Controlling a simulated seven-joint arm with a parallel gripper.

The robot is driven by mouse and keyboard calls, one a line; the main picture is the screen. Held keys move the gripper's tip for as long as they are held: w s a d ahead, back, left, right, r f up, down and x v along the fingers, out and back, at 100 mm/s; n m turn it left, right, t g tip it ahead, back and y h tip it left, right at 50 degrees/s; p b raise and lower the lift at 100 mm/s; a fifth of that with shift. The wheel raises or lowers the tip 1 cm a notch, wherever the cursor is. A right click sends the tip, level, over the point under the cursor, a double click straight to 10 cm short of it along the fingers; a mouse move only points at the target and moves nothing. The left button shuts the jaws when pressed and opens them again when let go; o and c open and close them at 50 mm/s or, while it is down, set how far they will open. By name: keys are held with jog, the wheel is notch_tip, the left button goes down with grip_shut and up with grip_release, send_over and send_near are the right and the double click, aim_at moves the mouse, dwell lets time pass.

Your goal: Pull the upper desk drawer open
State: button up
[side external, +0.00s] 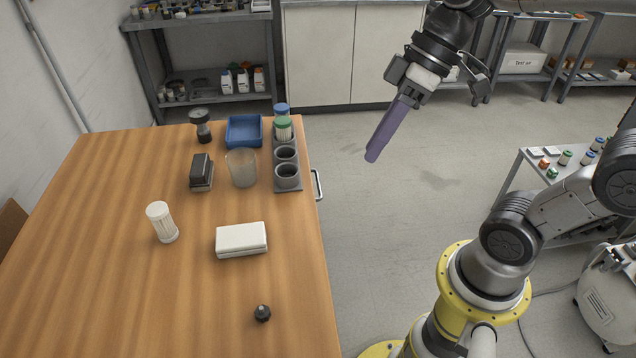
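The wooden desk (110,250) fills the left half of the side external view. A silver bar handle (319,185) sticks out from its right edge, near the far end. The drawer fronts face away from the camera and are hidden, so I cannot tell which drawer the handle is on or whether it stands open. My gripper (424,92) is in the air above and to the right of the handle, clear of it. A purple rod (390,130) extends down and left from the gripper, its tip also apart from the handle. Whether the fingers clamp it is unclear.
On the desk are a dark cup rack (288,187), a blue tray (233,143), a frosted cup (242,170), a white box (241,240), a white ribbed cylinder (163,222) and a small black knob (262,313). Open floor (365,210) lies right of the desk.

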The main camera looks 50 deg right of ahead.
jog(key=w+f+y, duration=0.1)
jog(key=w+y, duration=0.1)
jog(key=w, duration=0.4)
jog(key=m+t+y, duration=0.5)
jog(key=m+t, duration=0.1)
jog(key=m, duration=0.3)
send_over(318, 181)
jog(key=s+d, duration=0.4)
jog(key=d, duration=0.1)
notch_tip(318, 181, down, 23)
jog(key=s+d+f+m+t, duration=0.1)
jog(key=s+d+f+m, duration=0.15)
jog(key=f, duration=0.25)
jog(key=s+d+f+m+t, duration=0.1)
jog(key=s+d+f+m, duration=0.15)
jog(key=f, duration=0.25)
jog(key=shift+h, duration=0.4)
jog(key=x, duration=1.3)
jog(key=shift+a+r, duration=0.1)
jog(key=shift+a, duration=0.4)
grip_shut()
